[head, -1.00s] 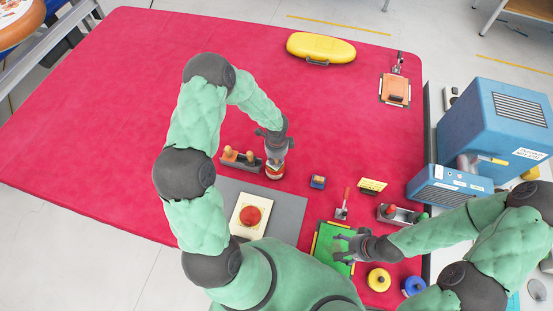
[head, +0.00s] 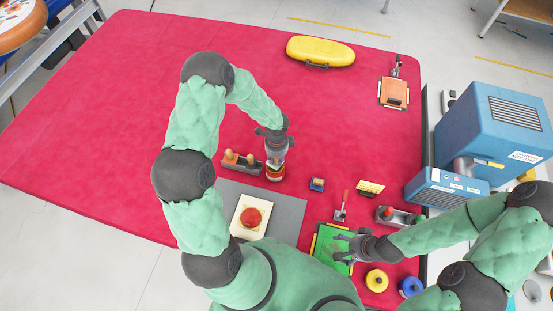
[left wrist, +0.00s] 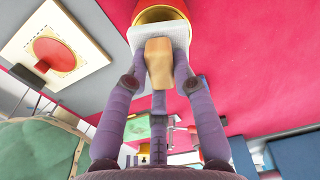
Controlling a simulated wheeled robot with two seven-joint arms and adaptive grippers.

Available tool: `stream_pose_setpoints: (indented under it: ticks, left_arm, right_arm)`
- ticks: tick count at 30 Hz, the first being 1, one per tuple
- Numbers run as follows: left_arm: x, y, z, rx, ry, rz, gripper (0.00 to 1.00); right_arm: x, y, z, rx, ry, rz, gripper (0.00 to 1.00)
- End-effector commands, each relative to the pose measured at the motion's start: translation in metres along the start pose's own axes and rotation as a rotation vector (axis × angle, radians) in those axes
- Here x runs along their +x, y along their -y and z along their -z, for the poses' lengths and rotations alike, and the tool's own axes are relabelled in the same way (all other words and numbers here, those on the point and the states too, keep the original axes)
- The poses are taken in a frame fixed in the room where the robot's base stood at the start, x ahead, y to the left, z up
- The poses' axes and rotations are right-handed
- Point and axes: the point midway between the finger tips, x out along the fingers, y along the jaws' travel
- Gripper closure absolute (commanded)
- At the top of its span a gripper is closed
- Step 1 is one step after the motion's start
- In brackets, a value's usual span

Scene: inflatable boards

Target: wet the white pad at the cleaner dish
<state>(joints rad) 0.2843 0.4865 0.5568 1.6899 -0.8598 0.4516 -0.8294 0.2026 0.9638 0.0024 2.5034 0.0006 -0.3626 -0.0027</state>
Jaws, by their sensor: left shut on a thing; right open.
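My left gripper (head: 275,146) is shut on the wooden handle (left wrist: 158,58) of the white pad (left wrist: 136,42). In the left wrist view the pad lies across the near edge of a round red dish with a yellow rim (left wrist: 160,14), the cleaner dish. In the head view the dish (head: 275,177) sits on the red mat directly below the gripper. The pad is at the dish's mouth; whether it touches the inside I cannot tell. My right gripper (head: 343,246) is open and empty above a green board (head: 326,240).
A rack with wooden-topped tools (head: 240,161) stands close left of the dish. A cream plate with a red disc (head: 251,217) lies on a grey sheet (head: 286,213) nearer me. The red mat (head: 130,110) is clear at left.

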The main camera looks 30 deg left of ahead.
Motion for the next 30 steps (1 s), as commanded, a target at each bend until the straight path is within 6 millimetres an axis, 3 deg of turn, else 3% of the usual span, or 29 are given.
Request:
stream_pose_setpoints:
  ticks: [15,30]
  left_arm:
    - [-0.038,0.001,0.0,0.001,0.0,0.002,1.0]
    - [-0.039,0.001,0.0,0.0,0.0,0.001,1.0]
  right_arm:
    - [-0.026,0.009,-0.001,0.0,0.0,0.0,0.22]
    - [-0.027,0.009,-0.001,0.0,0.0,0.0,0.22]
